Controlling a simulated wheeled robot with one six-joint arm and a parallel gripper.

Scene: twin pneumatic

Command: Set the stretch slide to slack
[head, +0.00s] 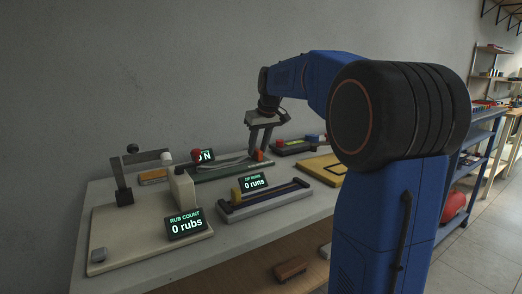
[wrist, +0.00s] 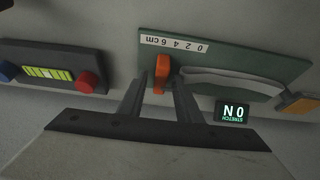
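The stretch slide is an orange upright handle (wrist: 161,70) on a green board (wrist: 232,60), beneath a white scale strip (wrist: 174,43) marked 0 to 6 cm. A small display (wrist: 232,112) reads 0 N. My gripper (wrist: 159,84) is open, one finger on each side of the handle, with gaps visible. In the head view my gripper (head: 259,148) points down over the orange handle (head: 258,156) at the board's right end; contact is unclear.
A rub-count station (head: 150,245) with an upright post is at front left. A zip station (head: 268,202) lies in front of the green board. A dark unit with red and blue knobs (wrist: 50,66) is beside the board. The wall (head: 130,70) rises close behind.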

